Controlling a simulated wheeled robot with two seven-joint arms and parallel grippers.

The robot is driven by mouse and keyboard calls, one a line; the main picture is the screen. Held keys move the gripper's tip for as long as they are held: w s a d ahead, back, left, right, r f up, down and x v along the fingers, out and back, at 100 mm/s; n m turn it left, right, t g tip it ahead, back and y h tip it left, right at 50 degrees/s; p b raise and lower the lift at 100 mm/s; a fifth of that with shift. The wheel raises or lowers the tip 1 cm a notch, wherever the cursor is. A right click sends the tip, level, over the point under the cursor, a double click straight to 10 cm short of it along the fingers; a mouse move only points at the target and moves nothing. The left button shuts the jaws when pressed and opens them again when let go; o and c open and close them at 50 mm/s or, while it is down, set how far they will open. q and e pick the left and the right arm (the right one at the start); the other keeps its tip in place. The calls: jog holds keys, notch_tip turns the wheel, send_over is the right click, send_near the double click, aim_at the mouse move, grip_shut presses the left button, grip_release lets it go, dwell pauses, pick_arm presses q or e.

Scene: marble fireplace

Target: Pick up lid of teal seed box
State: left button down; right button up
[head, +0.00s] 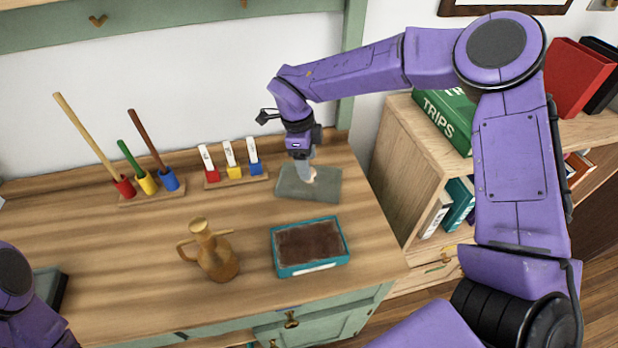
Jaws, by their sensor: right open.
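The teal seed box (309,270) stands on the wooden counter, open at the top and full of brown soil. Behind it a flat grey-green panel (325,190), which looks like the lid, lies apart from the box on the counter. A small pale knob-like spot shows on the panel, partly hidden by my gripper. My right gripper (303,172) is open and points down at the panel's middle, by that spot. I cannot tell whether it touches. Part of my left arm shows at the lower left, but its gripper is out of view.
A brown jug (217,255) stands left of the box. Behind are a rack of colored cups with sticks (150,190) and a rack of white-tagged blocks (232,170). A bookshelf (405,165) stands to the right. The counter's left middle is clear.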

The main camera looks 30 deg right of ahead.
jog(key=shift+s+d+f, duration=0.1)
jog(key=shift+f, duration=0.5)
jog(key=shift+s+d+f, duration=0.1)
jog(key=shift+f, duration=0.5)
grip_shut()
